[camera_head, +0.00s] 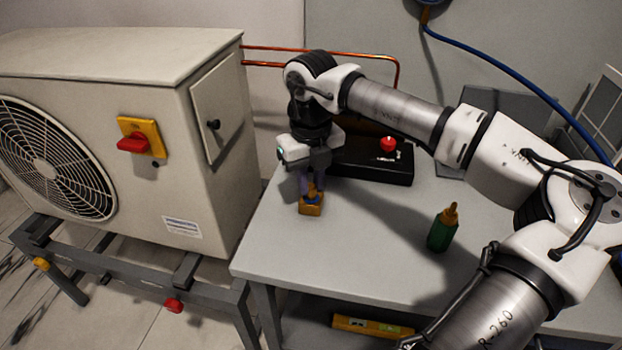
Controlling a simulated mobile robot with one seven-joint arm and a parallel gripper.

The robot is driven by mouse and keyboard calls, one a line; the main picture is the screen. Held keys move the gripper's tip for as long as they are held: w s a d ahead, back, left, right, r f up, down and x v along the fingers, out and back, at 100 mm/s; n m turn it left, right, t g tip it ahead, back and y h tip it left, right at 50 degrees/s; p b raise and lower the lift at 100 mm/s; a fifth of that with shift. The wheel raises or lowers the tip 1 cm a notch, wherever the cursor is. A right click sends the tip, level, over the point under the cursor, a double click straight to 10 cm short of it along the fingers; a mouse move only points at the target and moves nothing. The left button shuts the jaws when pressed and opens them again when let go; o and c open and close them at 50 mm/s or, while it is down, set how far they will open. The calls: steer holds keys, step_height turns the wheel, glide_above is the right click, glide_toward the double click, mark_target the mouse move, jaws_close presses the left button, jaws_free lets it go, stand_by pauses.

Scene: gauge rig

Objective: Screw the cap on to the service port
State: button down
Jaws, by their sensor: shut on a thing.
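The fingers hide much of this piece and the block's top, where the service port may be. I cannot tell whether the piece touches the block or sits straight on it.
The grey table (290,255) is clear in front of the block. A green bottle (441,232) with an orange tip stands to the right. A black box (375,168) with a red knob is behind my gripper. A large outdoor unit (190,180) stands at the left.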

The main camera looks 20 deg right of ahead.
steer(key=m+b, duration=0.1)
steer(key=m, duration=0.2)
steer(key=shift+f+b, duration=0.2)
steer(key=shift+b, duration=0.2)
steer(key=shift+s+r+m+b, duration=0.1)
steer(key=shift+m+b, duration=0.2)
steer(key=shift+m, duration=0.6)
steer(key=shift+m+b, duration=0.45)
steer(key=shift+m, duration=0.15)
steer(key=m+b, duration=0.1)
steer(key=m, duration=0.1)
steer(key=shift+m, duration=0.3)
steer(key=shift+s+r+m+b, duration=0.1)
steer(key=shift+m+b, duration=0.25)
steer(key=shift+m, duration=0.45)
